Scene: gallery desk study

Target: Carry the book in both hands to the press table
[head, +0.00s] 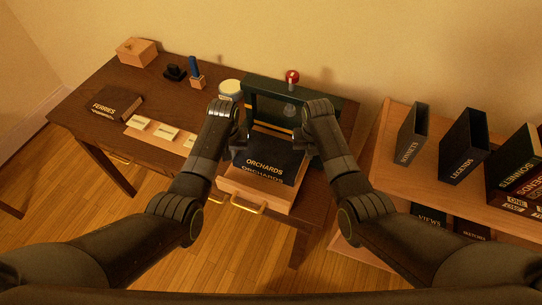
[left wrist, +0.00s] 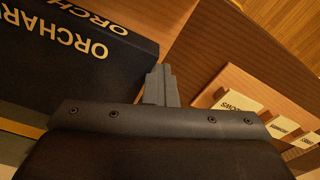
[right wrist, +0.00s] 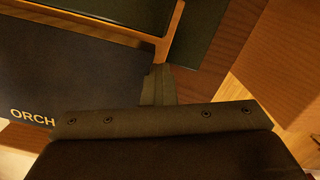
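The dark book marked ORCHARDS (head: 268,148) lies flat, its lettered spine toward me, between my two grippers at the front of the dark green press (head: 270,90) with a red knob. It also shows in the left wrist view (left wrist: 60,75) and the right wrist view (right wrist: 70,75). My left gripper (head: 240,147) is at its left side and my right gripper (head: 304,149) at its right side. Each gripper's fingers look together, beside the book rather than around it. Contact is hard to tell. A light wooden board (head: 250,192) is under it; whether the book rests on it is unclear.
The dark wooden press table (head: 75,105) also bears a book marked FERRIES (head: 112,104), a label strip (head: 157,134), a wooden box (head: 136,51) and a tin (head: 230,87). A brass handle (head: 249,207) sticks out in front. A shelf (head: 385,170) with several dark books stands at the right.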

